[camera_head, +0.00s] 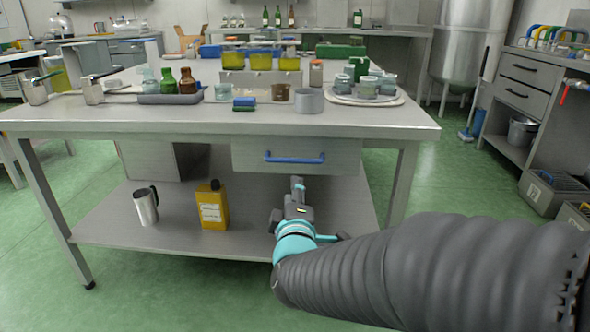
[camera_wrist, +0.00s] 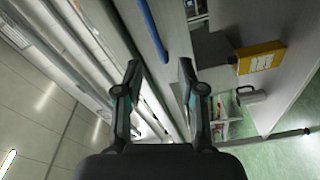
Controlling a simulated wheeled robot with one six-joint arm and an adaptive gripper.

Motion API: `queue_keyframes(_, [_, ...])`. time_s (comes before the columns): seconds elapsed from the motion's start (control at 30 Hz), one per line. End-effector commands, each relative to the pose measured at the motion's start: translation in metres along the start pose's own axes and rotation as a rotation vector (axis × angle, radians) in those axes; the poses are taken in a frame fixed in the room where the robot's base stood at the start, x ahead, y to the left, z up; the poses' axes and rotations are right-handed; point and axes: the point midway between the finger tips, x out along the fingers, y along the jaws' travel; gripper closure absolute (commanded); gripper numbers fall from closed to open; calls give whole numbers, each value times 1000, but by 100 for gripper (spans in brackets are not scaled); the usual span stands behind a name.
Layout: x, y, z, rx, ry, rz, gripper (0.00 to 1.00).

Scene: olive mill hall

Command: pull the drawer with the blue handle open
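The drawer (camera_head: 297,171) with the blue handle (camera_head: 294,158) is under the tabletop, at the middle of the head view, and its front looks flush with the table. The blue bar handle also shows at the top of the wrist view (camera_wrist: 151,30). My gripper (camera_head: 298,190) is just below the handle in the head view, apart from it. In the wrist view my gripper (camera_wrist: 159,70) has its two fingers spread with a gap between them and nothing held. The handle lies beyond the fingertips, a little to the left of the gap.
The steel table (camera_head: 400,128) carries jars, bottles and trays on top. On its lower shelf (camera_head: 110,219) stand a steel jug (camera_head: 146,206) and a yellow container (camera_head: 212,206). A drawer cabinet (camera_head: 527,85) is at the right. Green floor (camera_head: 455,185) lies open right of the table.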

Motion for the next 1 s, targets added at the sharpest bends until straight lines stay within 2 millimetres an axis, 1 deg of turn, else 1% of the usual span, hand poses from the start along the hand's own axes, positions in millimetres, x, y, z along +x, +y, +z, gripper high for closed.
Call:
queue_keyframes(0.03, [1, -11, -3, -64, -12, 36, 61])
queue_keyframes(0.2, [-2, -17, -7, -229, -65, 138, 61])
queue_keyframes(0.33, [-2, -17, -8, -283, -86, 170, 61])
queue_keyframes(0.47, [7, -14, -7, -292, -92, 177, 61])
queue_keyframes(0.57, [21, -12, -5, -291, -94, 177, 61])
queue_keyframes(1.0, [100, 3, -1, -290, -92, 176, 61])
